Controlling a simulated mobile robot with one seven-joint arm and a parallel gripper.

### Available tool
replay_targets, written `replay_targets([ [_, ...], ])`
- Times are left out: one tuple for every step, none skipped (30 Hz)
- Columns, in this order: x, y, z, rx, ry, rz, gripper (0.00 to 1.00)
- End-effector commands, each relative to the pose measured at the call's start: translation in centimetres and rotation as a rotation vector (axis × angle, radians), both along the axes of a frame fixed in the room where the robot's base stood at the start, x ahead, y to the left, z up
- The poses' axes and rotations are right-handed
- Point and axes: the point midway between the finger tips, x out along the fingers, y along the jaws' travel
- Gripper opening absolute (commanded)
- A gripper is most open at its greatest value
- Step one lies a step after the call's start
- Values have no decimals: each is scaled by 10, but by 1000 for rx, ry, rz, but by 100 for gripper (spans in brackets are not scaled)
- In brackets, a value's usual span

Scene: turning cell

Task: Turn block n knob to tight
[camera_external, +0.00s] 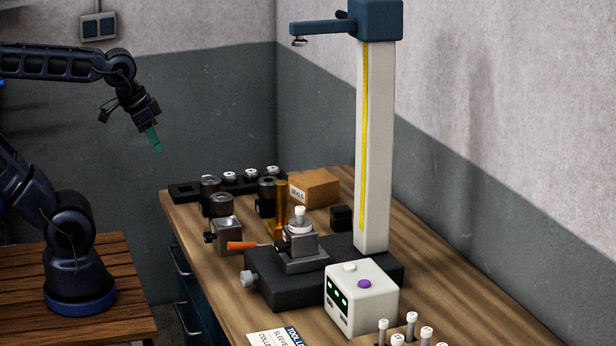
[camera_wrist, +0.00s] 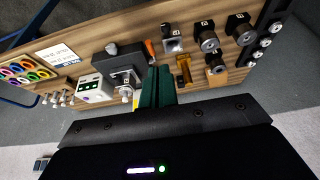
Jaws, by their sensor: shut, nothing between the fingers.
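My gripper (camera_external: 157,151) has green fingers, shut and empty, raised in the air left of the workbench. Its fingers (camera_wrist: 158,88) also show in the wrist view. A grey metal block (camera_external: 229,237) with a small dark knob (camera_external: 209,238) on its left side stands near the bench's left edge; the block also shows in the wrist view (camera_wrist: 174,42). Another grey block (camera_external: 304,249) sits on the dark base of the column, with a white-topped pin on it. Small labels show on parts in the wrist view, but I cannot read which is n. My gripper touches none of these.
Dark cylindrical holders (camera_external: 221,205) and a black rack (camera_external: 186,191) stand at the far left of the bench. An orange-handled tool (camera_external: 242,245) lies beside the block. A tall white column (camera_external: 375,150), a white box (camera_external: 361,300) and a seals carton (camera_external: 315,188) stand nearby.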

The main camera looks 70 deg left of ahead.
Motion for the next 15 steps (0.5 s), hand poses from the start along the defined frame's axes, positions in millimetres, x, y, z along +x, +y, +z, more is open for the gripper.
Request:
replay_targets([
  [0,0,0,0,0,0,12],
  [1,0,0,-1,0,0,18],
  [2,0,0,-2,1,-1,26],
  [4,-1,0,-3,2,-1,31],
  [6,-1,0,-5,4,-2,37],
  [9,-2,-1,-7,6,-3,45],
  [13,-3,-1,-11,8,-2,48],
  [17,-4,-2,-14,10,-4,48],
  [22,-6,-3,-17,13,-3,48],
  [27,-7,-4,-21,16,-2,48],
  [32,-9,-4,-24,18,-3,48],
  [38,-12,-6,-27,22,-2,48],
  [43,-14,-7,-30,24,-1,48],
  [48,-16,-8,-33,27,0,48],
  [55,-19,-10,-34,29,2,48],
])
